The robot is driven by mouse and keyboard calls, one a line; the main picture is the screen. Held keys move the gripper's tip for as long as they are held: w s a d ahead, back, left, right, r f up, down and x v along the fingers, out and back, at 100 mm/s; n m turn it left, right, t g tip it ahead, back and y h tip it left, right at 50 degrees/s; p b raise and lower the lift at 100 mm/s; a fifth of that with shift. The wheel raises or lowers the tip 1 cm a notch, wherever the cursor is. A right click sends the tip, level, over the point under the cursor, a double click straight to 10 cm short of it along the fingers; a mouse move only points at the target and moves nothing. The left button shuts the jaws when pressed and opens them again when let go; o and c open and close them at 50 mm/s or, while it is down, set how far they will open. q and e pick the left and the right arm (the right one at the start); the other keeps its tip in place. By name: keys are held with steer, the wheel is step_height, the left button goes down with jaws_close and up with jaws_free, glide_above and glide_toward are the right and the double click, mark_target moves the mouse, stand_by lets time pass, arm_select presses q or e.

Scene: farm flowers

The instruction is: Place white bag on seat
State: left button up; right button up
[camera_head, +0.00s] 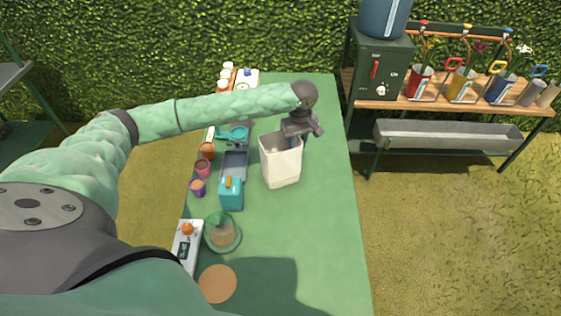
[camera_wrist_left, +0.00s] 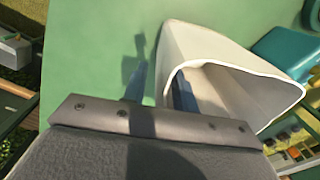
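The white bag (camera_head: 281,165) stands upright and open-topped on the green table (camera_head: 325,220). My left gripper (camera_head: 299,138) reaches down at the bag's far right rim. In the left wrist view the white bag (camera_wrist_left: 195,50) shows its open mouth, and my left gripper (camera_wrist_left: 160,80) has one finger inside the mouth and one outside the wall. The fingers are apart, with a gap visible between the outer finger and the wall. My right gripper is not in view. I cannot make out a seat in either view.
Left of the bag are a teal box (camera_head: 231,194), a grey tray (camera_head: 234,164) and small pots (camera_head: 202,168). A glass dome (camera_head: 222,232), a scale (camera_head: 186,245) and a round mat (camera_head: 217,284) lie nearer. The table's right side is clear. A shelf (camera_head: 450,95) stands at right.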

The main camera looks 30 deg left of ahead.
arm_select(q)
steer(key=shift+f+p, duration=0.2)
steer(key=shift+p, duration=0.2)
stand_by(0.6)
jaws_close()
